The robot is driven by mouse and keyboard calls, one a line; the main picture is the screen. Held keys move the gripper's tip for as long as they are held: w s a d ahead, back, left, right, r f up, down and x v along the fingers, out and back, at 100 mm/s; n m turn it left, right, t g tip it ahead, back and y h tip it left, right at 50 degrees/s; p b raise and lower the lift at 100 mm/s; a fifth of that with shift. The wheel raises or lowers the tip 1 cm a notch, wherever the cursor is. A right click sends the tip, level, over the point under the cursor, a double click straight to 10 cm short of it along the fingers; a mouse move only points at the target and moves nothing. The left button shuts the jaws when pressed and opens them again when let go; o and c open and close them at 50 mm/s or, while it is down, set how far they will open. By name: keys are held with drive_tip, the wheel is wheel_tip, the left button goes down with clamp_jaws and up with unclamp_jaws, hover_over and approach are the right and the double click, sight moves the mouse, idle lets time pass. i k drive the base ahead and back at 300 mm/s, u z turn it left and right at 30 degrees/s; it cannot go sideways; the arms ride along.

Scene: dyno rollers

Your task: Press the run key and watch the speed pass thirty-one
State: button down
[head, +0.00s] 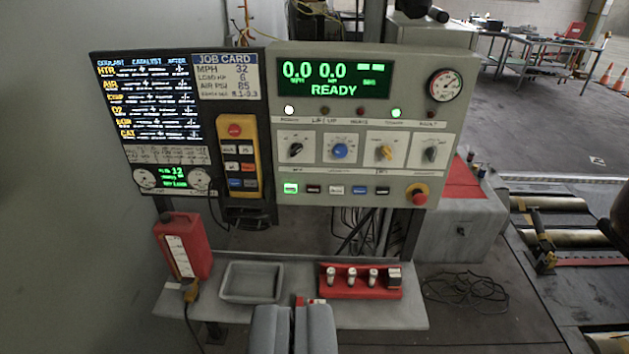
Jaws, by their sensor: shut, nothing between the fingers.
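The control panel (290,205) stands ahead, with a green speed display (333,78) reading 0.0, 0.0 and READY. Below its knobs is a row of small keys; the leftmost key (291,188) is lit green, and its label is too small to read. A job card (226,75) left of the display lists MPH 32. My gripper (292,310) is at the bottom of the view, shut and empty, below the panel and apart from the keys.
A shelf under the panel holds a red jug (183,247), a grey tray (251,299) and a red rack (340,292) with small bottles. A yellow pendant (236,155) hangs left of the panel. A red stop button (417,194) sits at its lower right. Rollers (560,238) lie at right.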

sight(333, 190)
drive_tip(key=z, duration=0.1)
drive_tip(key=i, duration=1.1)
drive_tip(key=z, duration=0.6)
